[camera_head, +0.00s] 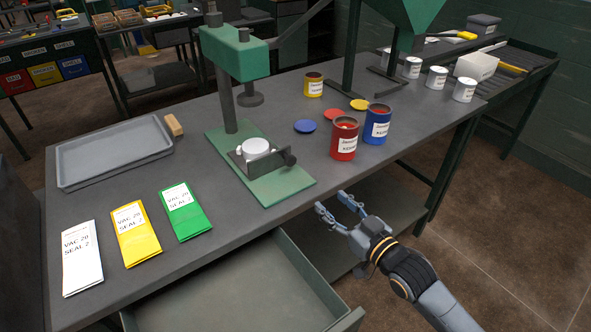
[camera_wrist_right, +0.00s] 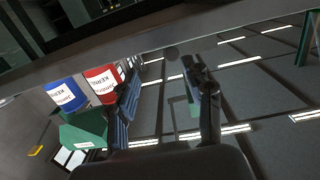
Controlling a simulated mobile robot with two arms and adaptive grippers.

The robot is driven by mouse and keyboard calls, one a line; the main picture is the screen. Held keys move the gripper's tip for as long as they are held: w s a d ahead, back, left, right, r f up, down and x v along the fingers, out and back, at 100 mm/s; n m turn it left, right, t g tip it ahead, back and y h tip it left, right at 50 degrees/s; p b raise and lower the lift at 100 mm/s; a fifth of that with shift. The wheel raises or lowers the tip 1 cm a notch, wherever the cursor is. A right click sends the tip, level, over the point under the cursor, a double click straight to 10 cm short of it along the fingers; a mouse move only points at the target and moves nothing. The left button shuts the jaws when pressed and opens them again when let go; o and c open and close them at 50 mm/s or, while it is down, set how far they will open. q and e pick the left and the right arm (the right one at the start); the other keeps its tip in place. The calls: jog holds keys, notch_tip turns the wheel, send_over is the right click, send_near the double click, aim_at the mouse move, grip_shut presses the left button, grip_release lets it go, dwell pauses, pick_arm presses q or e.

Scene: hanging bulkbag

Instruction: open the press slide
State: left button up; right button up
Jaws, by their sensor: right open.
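The green press (camera_head: 236,55) stands on the grey bench, with its ram (camera_head: 250,97) raised above the base (camera_head: 282,188). The press slide (camera_head: 250,168) is a small grey carrier on the base, holding a white round piece (camera_head: 257,147). A dark knob (camera_head: 290,158) sticks out at its right end. My right gripper (camera_head: 335,203) is open and empty, off the bench's front edge, to the lower right of the slide and apart from it. Its two fingers also show in the right wrist view (camera_wrist_right: 166,85) with nothing between them. My left gripper is not in view.
A red can (camera_head: 344,141) and a blue can (camera_head: 377,126) stand right of the press. Red, blue and yellow lids (camera_head: 305,126) lie near them. An open drawer (camera_head: 235,290) juts out below the bench front. A grey tray (camera_head: 113,151) and several packets (camera_head: 186,211) lie left.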

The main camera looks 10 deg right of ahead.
aim_at(292, 162)
jog(key=shift+y, duration=0.4)
jog(key=r+x, duration=0.1)
jog(key=x, duration=0.3)
jog(key=r+x, duration=0.1)
jog(key=x, duration=0.4)
jog(key=a+r+x, duration=0.1)
jog(key=x, duration=0.3)
jog(key=shift+w+a+r+p, duration=0.1)
jog(key=shift+w+r+p, duration=0.1)
jog(key=shift+p, duration=0.1)
jog(key=shift+c, duration=0.2)
grip_shut()
